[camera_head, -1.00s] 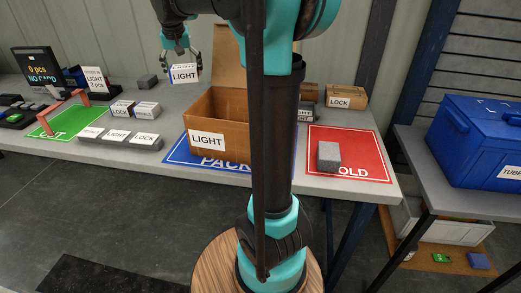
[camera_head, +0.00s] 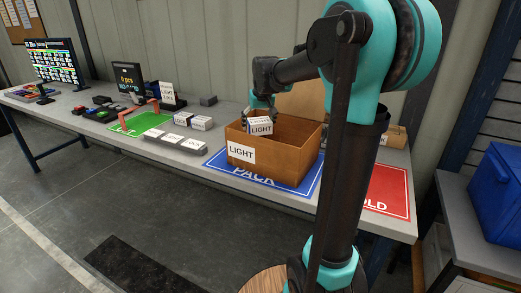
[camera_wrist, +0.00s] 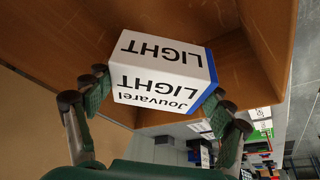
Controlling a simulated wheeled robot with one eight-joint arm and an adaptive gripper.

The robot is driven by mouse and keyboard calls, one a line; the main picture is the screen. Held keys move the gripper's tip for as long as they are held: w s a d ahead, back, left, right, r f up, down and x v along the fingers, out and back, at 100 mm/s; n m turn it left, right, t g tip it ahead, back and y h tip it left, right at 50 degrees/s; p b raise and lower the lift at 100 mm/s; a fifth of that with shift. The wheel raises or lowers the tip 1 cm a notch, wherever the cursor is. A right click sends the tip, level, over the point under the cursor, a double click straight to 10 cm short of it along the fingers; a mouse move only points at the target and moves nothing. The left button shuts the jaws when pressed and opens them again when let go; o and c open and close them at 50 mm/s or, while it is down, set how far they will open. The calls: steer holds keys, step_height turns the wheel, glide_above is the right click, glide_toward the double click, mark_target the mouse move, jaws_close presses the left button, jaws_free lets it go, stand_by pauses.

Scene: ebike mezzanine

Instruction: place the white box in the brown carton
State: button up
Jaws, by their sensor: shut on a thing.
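The white box (camera_head: 260,126), with a blue edge and "LIGHT" print, is held by my gripper (camera_head: 262,106) at the opening of the brown carton (camera_head: 255,157). The carton stands open on the blue PACK mat, with a "LIGHT" label on its front. In the wrist view the white box (camera_wrist: 160,70) sits between the two fingers of my gripper (camera_wrist: 162,100). Brown carton walls (camera_wrist: 60,40) show behind and beside it. How deep the box is, and whether it touches the carton, I cannot tell.
The carton's raised flap (camera_head: 300,100) stands at the back. Several small boxes (camera_head: 175,143) lie left of the carton, near the green mat (camera_head: 140,124). The red HOLD mat (camera_head: 388,190) is to the right, partly hidden by my arm. A blue bin (camera_head: 495,185) is at far right.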

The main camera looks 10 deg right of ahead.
mark_target(261, 133)
step_height(261, 133, down, 11)
steer(key=shift+r, duration=0.2)
stand_by(0.4)
steer(key=o, duration=1.4)
steer(key=shift+f, duration=0.15)
steer(key=shift+c, duration=0.2)
steer(key=v, duration=1.2)
steer(key=shift+w, duration=0.1)
